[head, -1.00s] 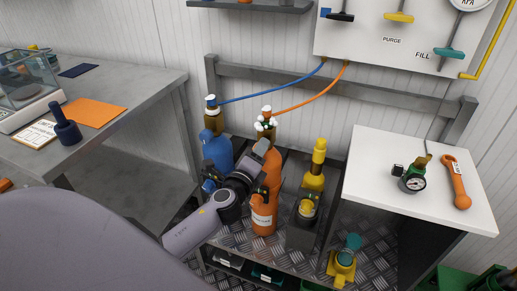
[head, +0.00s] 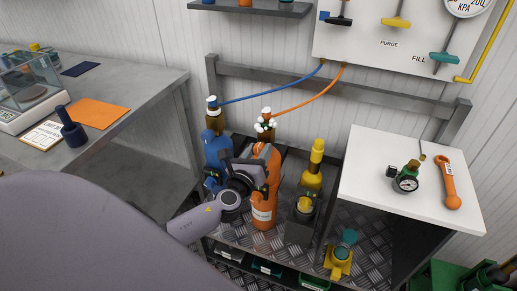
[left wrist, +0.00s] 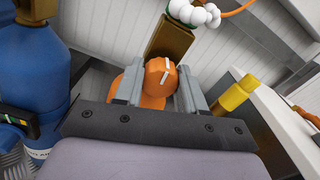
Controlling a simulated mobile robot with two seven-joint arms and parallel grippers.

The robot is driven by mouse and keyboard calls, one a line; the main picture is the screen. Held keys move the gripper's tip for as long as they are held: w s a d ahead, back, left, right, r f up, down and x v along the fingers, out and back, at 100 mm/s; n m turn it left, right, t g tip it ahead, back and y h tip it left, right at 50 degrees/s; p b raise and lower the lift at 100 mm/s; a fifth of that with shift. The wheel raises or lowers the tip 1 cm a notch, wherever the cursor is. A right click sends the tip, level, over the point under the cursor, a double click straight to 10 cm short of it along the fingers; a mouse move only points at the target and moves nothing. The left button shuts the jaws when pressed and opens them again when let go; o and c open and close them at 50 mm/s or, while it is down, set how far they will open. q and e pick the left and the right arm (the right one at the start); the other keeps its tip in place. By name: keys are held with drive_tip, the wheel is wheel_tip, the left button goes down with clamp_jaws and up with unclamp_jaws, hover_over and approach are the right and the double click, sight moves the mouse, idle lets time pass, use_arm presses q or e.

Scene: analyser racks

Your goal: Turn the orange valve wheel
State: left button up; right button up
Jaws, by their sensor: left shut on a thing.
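The orange valve wheel (left wrist: 158,72), with a white mark on its face, sits between the two fingers of my left gripper (left wrist: 160,90) in the left wrist view. The gripper is shut on it. In the head view my left gripper (head: 259,177) is at the upper front of the orange cylinder (head: 263,213), and its links hide the wheel. A brass valve body (left wrist: 172,36) rises behind the wheel, topped by a white knobbed part (left wrist: 193,13) joined to an orange hose (head: 312,91). My right gripper is not in view.
A blue cylinder (head: 216,150) stands close on the left of my gripper. A yellow cylinder (head: 312,180) stands on the right. A white-topped table (head: 440,205) holds a gauge (head: 406,183) and an orange tool (head: 449,186). A grey bench (head: 135,105) is at the left.

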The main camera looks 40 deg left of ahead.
use_arm(q)
drive_tip(key=shift+m, duration=0.6)
drive_tip(key=o, duration=1.1)
drive_tip(key=shift+c, duration=0.2)
drive_tip(key=v, duration=0.7)
